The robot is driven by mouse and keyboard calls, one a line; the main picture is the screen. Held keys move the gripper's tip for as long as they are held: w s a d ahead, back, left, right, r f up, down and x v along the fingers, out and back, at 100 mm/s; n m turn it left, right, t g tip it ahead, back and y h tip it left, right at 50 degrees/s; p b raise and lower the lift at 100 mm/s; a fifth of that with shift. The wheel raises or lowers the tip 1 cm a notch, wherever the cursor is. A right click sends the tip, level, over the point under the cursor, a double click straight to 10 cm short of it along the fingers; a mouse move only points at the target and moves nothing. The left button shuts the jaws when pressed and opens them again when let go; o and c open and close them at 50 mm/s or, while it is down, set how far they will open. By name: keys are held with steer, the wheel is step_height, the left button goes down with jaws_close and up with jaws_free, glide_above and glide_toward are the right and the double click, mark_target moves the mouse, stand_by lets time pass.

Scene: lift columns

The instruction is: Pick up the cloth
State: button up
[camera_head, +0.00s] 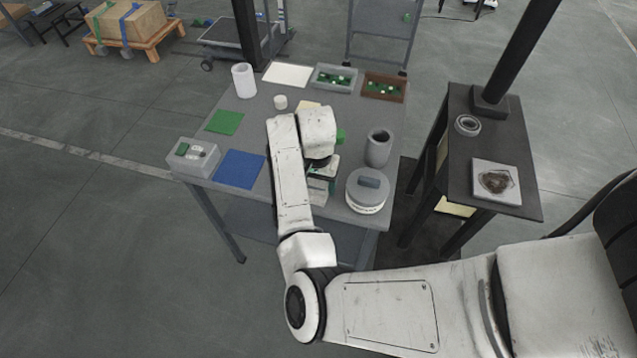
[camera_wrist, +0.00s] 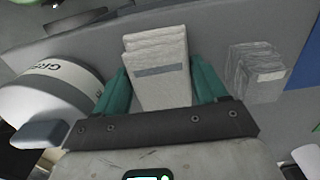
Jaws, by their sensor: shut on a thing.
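The cloth (camera_wrist: 158,62) is a pale grey, folded, layered bundle with a darker band across it. In the wrist view it sits between the two teal fingers of my gripper (camera_wrist: 160,82), which is shut on it. In the head view, my gripper (camera_head: 321,182) is low over the near part of the table, partly hidden by my arm. A pale piece of the cloth (camera_head: 317,197) shows just below the fingers. I cannot tell whether the cloth is clear of the tabletop.
A white grease tub (camera_head: 366,192) stands close on the right, with a grey cup (camera_head: 378,148) behind it. A blue mat (camera_head: 240,168) lies left. A wrinkled grey packet (camera_wrist: 257,73) lies beside the cloth in the wrist view. Parts bins (camera_head: 335,78) stand at the back.

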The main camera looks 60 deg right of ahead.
steer(key=shift+c, duration=1)
steer(key=shift+r, duration=0.1)
steer(key=shift+r, duration=0.55)
steer(key=s+d+r+p, duration=0.1)
steer(key=s+d+r, duration=0.3)
steer(key=s+r, duration=0.7)
steer(key=shift+s+r, duration=0.4)
steer(key=shift+s, duration=0.8)
